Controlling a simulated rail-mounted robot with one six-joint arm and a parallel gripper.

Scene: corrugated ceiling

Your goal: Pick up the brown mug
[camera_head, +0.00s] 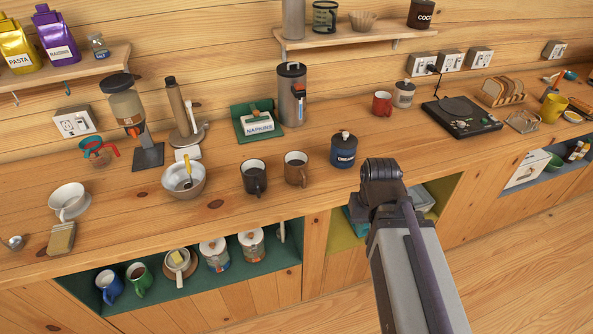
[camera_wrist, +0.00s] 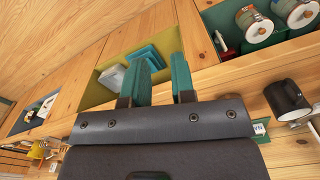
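The brown mug (camera_head: 296,168) stands upright on the wooden counter, just right of a black mug (camera_head: 254,178) and left of a dark blue cream jar (camera_head: 343,152). A dark mug (camera_wrist: 287,100) shows at the right edge of the wrist view; I cannot tell which of the two it is. My gripper (camera_wrist: 162,66) shows two teal fingers set apart with nothing between them. In the head view my arm's end is right of the brown mug, near the counter's front edge, and its fingers are hidden.
A metal bowl (camera_head: 184,183) with a yellow-handled utensil sits left of the mugs. A tall grey canister (camera_head: 291,95) and a napkin holder (camera_head: 258,122) stand behind. A red mug (camera_head: 382,104) is farther right. Below are open compartments with jars (camera_head: 214,254). Counter in front of the mugs is clear.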

